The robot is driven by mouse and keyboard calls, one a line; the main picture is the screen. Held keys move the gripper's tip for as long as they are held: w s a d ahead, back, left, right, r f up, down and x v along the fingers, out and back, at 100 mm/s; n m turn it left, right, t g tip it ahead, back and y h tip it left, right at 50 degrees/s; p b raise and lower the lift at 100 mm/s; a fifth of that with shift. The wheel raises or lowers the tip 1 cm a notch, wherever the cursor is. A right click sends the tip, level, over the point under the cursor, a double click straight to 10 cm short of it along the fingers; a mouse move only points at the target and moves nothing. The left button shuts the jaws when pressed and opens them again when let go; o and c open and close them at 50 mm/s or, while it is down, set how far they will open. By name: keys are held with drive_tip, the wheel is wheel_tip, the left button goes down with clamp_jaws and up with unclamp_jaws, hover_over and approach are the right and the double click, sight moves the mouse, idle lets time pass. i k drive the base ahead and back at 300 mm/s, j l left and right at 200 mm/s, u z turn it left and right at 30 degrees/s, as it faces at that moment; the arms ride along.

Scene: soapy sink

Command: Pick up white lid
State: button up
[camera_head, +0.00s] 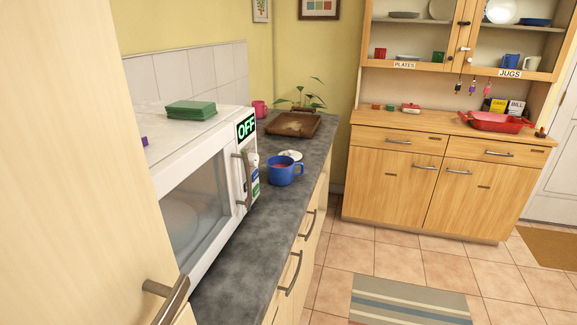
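A small round white object (290,155), which looks like the white lid, lies flat on the dark grey counter (237,278). It is just behind a blue mug (283,173), which hides part of its near edge. The mug stands upright with its handle to the right and something reddish inside. My gripper is not in view.
A white microwave (203,180) marked OFF stands left of the mug, with green cloths (191,110) on top. A brown tray (293,125) and a plant (305,95) are behind the lid. A wooden dresser (430,180) stands across the tiled floor. A striped rug (410,300) lies on open floor.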

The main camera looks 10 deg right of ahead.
sight(297, 155)
drive_tip(key=i+l, duration=0.15)
drive_tip(key=i, duration=0.2)
drive_tip(key=i+l, duration=0.2)
drive_tip(key=i, duration=0.15)
drive_tip(key=i+l, duration=0.3)
drive_tip(key=l, duration=0.15)
drive_tip(key=i+l, duration=0.3)
drive_tip(key=l, duration=0.15)
drive_tip(key=i+l, duration=0.3)
drive_tip(key=l, duration=0.15)
drive_tip(key=i+l+u, duration=0.1)
drive_tip(key=i+l, duration=0.2)
drive_tip(key=l, duration=0.15)
